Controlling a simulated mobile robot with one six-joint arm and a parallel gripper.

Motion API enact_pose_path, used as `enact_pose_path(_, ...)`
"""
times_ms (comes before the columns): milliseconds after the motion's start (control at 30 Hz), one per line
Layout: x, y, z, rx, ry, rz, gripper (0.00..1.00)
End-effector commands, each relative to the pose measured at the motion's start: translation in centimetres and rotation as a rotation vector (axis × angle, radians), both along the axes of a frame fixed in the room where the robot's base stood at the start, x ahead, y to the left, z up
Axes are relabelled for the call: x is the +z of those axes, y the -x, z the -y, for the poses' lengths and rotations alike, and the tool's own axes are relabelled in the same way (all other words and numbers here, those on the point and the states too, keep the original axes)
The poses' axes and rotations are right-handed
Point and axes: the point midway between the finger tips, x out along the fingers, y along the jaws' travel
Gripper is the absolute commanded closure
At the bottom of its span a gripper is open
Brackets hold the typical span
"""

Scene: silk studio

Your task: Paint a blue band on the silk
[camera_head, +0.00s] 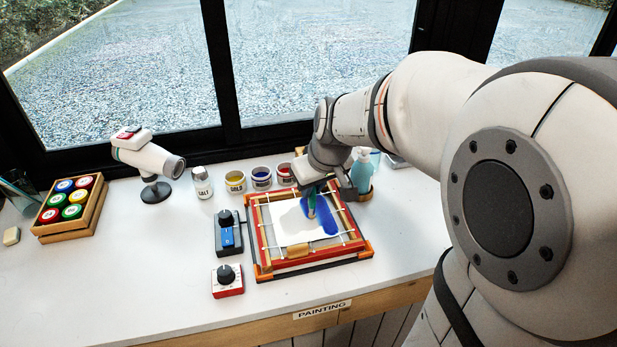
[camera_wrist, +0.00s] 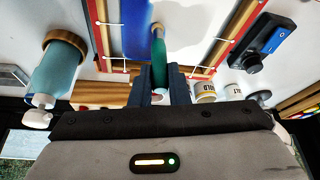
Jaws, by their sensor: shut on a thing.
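The white silk (camera_head: 270,213) is pinned in a red-and-wood frame (camera_head: 256,245) on the bench. A blue band (camera_head: 325,217) runs along its right part; it also shows in the wrist view (camera_wrist: 134,30). A pale grey patch (camera_head: 295,222) lies left of the band. My gripper (camera_head: 322,188) is above the silk, shut on a brush with a green handle (camera_wrist: 160,70). The brush (camera_head: 311,206) points down at the silk beside the blue; I cannot tell whether its tip touches. The gripper hides the frame's far right part.
Jars of gold (camera_head: 235,183), blue (camera_head: 261,178) and red (camera_head: 285,174) stand behind the frame, with a salt shaker (camera_head: 202,183) to their left. A teal bottle (camera_head: 362,168) stands behind right. Control boxes (camera_head: 229,238) sit left. The front-left bench is clear.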

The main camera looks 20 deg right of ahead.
Motion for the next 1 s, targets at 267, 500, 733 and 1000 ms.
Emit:
enact_pose_path(267, 0.0, 1.6, 0.0, 0.000, 0.000, 0.001, 0.99)
enact_pose_path(500, 0.0, 2.9, 0.0, 0.000, 0.000, 0.001, 0.99)
enact_pose_path(733, 0.0, 4.2, 0.0, 0.000, 0.000, 0.000, 0.99)
enact_pose_path(1000, 1.3, 4.5, 0.0, 0.000, 0.000, 0.001, 0.99)
